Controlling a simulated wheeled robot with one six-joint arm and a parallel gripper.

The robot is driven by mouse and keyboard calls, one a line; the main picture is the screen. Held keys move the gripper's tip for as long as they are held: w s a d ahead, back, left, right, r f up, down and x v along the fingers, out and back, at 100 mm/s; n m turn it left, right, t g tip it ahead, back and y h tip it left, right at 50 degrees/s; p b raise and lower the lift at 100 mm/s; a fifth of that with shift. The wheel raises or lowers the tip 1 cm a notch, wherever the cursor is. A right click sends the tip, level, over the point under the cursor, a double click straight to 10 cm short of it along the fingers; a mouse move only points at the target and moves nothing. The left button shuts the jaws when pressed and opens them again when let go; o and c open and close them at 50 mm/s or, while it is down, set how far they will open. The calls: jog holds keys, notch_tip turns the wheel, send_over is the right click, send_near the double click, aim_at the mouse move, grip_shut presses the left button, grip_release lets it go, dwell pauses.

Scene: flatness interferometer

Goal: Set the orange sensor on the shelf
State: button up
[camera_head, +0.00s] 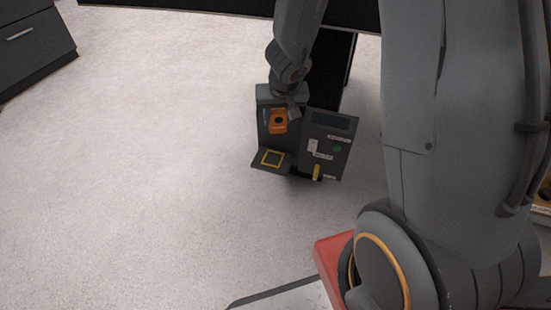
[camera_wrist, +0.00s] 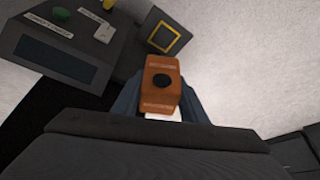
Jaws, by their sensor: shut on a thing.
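The orange sensor (camera_head: 278,121) is a small block with a dark round spot on its face. It also shows in the wrist view (camera_wrist: 160,83), in front of the gripper body. My gripper (camera_head: 290,112) is shut on it, beside the upright part of a dark grey instrument (camera_head: 322,150). In the wrist view the fingers (camera_wrist: 152,108) lie at the sensor's sides. A low shelf with a yellow square outline (camera_head: 272,158) juts from the instrument below the sensor. In the wrist view this outline (camera_wrist: 163,37) lies beyond the sensor and looks empty. Whether the sensor touches the instrument, I cannot tell.
The instrument has a panel with a dark display (camera_head: 331,121), a green button (camera_head: 337,148), white labels and a yellow handle (camera_head: 316,172). A dark cabinet (camera_head: 33,45) stands at the far left. The pale floor (camera_head: 150,150) is clear left of the instrument.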

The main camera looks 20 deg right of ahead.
jog(key=w+f+m+b, duration=0.1)
jog(key=f+b, duration=0.2)
jog(key=f, duration=0.3)
jog(key=w+f+m+h+b, duration=0.1)
jog(key=w+f+m+b, duration=0.1)
jog(key=f, duration=0.4)
jog(key=w+f+m+h+b, duration=0.1)
jog(key=f+m+b, duration=0.1)
jog(key=f+b, duration=0.2)
jog(key=shift+w+a+f+g, duration=0.1)
jog(key=shift+w+f+g, duration=0.1)
jog(key=shift+f, duration=0.45)
jog(key=shift+w+a+f+g, duration=0.1)
jog(key=shift+f+g, duration=0.1)
jog(key=shift+f, duration=0.4)
jog(key=shift+f, duration=0.15)
jog(key=o, duration=1.2)
jog(key=p+v, duration=0.9)
jog(key=v, duration=0.3)
jog(key=shift+r+p, duration=0.2)
jog(key=shift+p, duration=0.2)
